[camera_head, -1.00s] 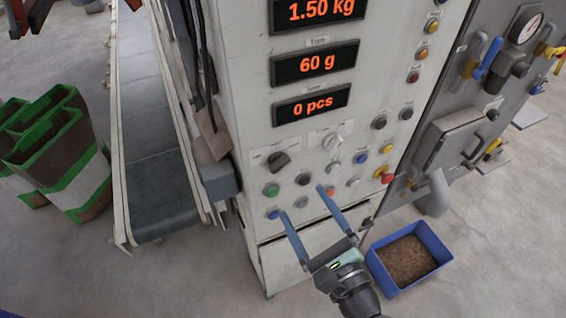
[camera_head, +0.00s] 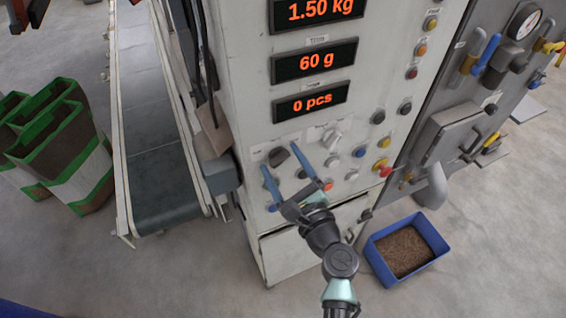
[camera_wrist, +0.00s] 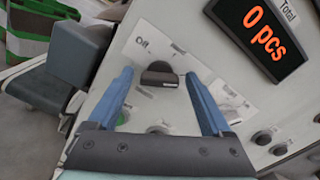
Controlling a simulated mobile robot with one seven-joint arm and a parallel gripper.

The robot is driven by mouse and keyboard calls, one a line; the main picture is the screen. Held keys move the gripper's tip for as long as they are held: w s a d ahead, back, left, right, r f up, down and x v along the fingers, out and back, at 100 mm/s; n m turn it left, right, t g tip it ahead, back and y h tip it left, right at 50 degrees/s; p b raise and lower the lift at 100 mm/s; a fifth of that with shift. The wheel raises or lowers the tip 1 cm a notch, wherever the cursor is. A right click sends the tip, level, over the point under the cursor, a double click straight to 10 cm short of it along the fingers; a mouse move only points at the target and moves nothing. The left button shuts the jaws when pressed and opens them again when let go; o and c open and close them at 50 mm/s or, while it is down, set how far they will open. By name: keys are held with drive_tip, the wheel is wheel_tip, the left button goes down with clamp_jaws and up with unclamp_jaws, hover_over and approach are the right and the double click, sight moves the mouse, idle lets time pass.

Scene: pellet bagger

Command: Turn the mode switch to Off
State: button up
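The mode switch (camera_wrist: 160,76) is a black rotary knob on a pale label plate in the wrist view. The word "Off" is printed at the plate's upper left; the other lettering is too small to read. The knob's bar lies roughly crosswise in that view. In the head view the switch (camera_head: 279,156) is at the left of the control panel. My gripper (camera_head: 281,159) also shows in the head view, in front of the panel.
Several push buttons and a light-coloured knob (camera_head: 332,138) are close by on the panel, below the displays (camera_head: 311,102). A grey box (camera_wrist: 78,52) sticks out left of the panel. A conveyor (camera_head: 160,170) runs at left, and a blue bin (camera_head: 383,282) stands on the floor at right.

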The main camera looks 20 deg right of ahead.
drive_tip(key=c, duration=1.2)
drive_tip(key=shift+f+n+b, duration=0.1)
drive_tip(key=shift+n+b, duration=0.2)
drive_tip(key=shift+b, duration=0.05)
drive_tip(key=shift+f+n+b, duration=0.1)
drive_tip(key=shift+n+b, duration=0.8)
drive_tip(key=shift+n, duration=0.1)
drive_tip(key=n+b, duration=0.3)
drive_tip(key=shift+a+f, duration=0.1)
drive_tip(key=n+b, duration=0.5)
drive_tip(key=n, duration=0.1)
drive_tip(key=shift+f+n, duration=0.1)
drive_tip(key=shift+n, duration=0.3)
drive_tip(key=n+b, duration=1)
drive_tip(key=n, duration=0.1)
drive_tip(key=shift+n, duration=0.4)
